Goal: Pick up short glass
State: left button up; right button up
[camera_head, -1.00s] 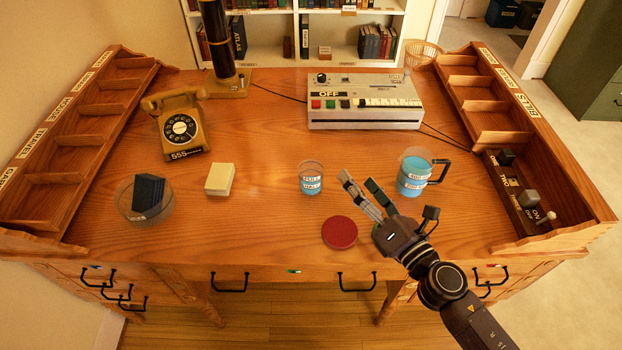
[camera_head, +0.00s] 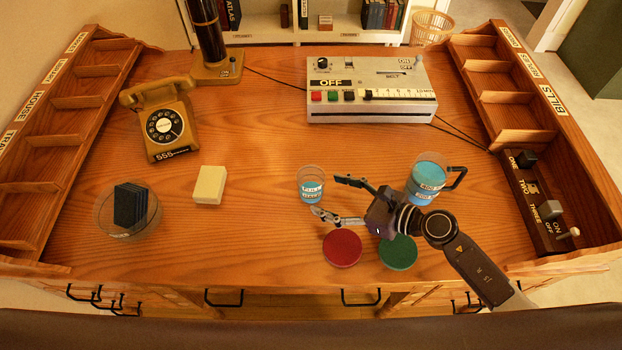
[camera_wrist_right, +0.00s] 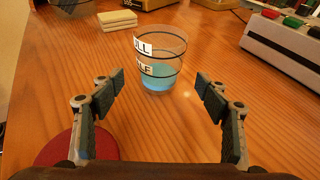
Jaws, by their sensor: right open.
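The short glass (camera_head: 311,186) is a small clear tumbler with blue liquid in its lower part and white labels. It stands upright on the desk near the middle. In the right wrist view the short glass (camera_wrist_right: 159,60) stands ahead of the fingertips, roughly centred between them. My right gripper (camera_head: 325,197) is open and empty, its fingers pointing left toward the glass from its right side. In the right wrist view both fingers of the right gripper (camera_wrist_right: 160,84) are spread wide, apart from the glass. My left gripper is not in view.
A blue-filled measuring jug (camera_head: 428,178) stands just behind my right gripper. Red (camera_head: 342,248) and green (camera_head: 398,252) discs lie in front of it. A yellow pad (camera_head: 209,185), glass bowl (camera_head: 100,212), telephone (camera_head: 163,122) and control box (camera_head: 372,92) surround the clear middle desk.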

aim_at(322, 192)
jog(key=a, duration=0.1)
jog(key=w+a+p, duration=0.1)
jog(key=shift+w+a+f, duration=0.2)
jog(key=shift+a, duration=0.2)
jog(key=shift+x, duration=1.15)
jog(key=shift+w+a+f, duration=0.25)
jog(key=shift+w+f, duration=0.05)
jog(key=c, duration=1.4)
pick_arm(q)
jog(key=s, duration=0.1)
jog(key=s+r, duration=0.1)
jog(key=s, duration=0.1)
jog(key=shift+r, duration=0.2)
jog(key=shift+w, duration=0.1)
pick_arm(e)
jog(key=shift+r, duration=0.1)
